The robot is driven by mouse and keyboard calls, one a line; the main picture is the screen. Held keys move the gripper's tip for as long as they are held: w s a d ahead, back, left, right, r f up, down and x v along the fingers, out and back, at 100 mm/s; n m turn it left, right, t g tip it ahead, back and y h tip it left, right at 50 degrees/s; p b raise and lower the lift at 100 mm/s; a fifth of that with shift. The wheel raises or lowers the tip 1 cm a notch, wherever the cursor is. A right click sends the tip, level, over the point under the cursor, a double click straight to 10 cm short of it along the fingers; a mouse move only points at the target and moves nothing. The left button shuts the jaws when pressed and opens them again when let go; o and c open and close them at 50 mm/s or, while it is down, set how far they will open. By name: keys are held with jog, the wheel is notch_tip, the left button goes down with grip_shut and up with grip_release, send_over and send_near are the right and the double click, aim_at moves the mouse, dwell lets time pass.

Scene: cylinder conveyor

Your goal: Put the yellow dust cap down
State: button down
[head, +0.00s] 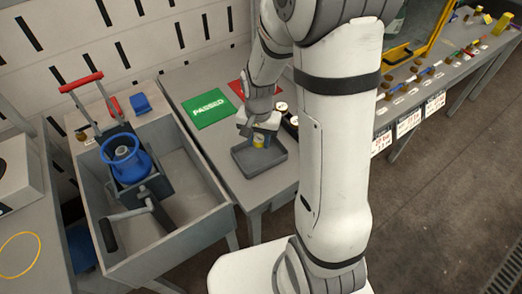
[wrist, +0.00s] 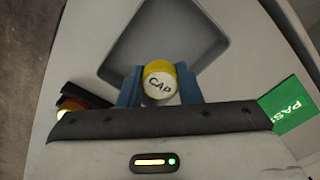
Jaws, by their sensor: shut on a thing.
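The yellow dust cap (wrist: 160,84) has a white top marked "CAP" and sits between the two blue fingers of my gripper (wrist: 160,88) in the wrist view. My gripper (head: 258,140) is shut on it. In the head view the yellow cap (head: 258,141) shows small below my gripper, over the grey tray (head: 277,170). In the wrist view the tray (wrist: 205,35) lies beyond the cap, and its visible floor is empty. I cannot tell whether the cap touches the tray.
A green "PASSED" mat (head: 207,107) and a red mat (head: 236,88) lie behind the tray. Small round parts (head: 282,106) stand right of my gripper.

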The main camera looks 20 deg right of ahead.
aim_at(259, 156)
jog(key=shift+f, duration=2.35)
jog(key=shift+f, duration=0.15)
jog(key=c, duration=1)
grip_release()
jog(key=shift+c, duration=0.2)
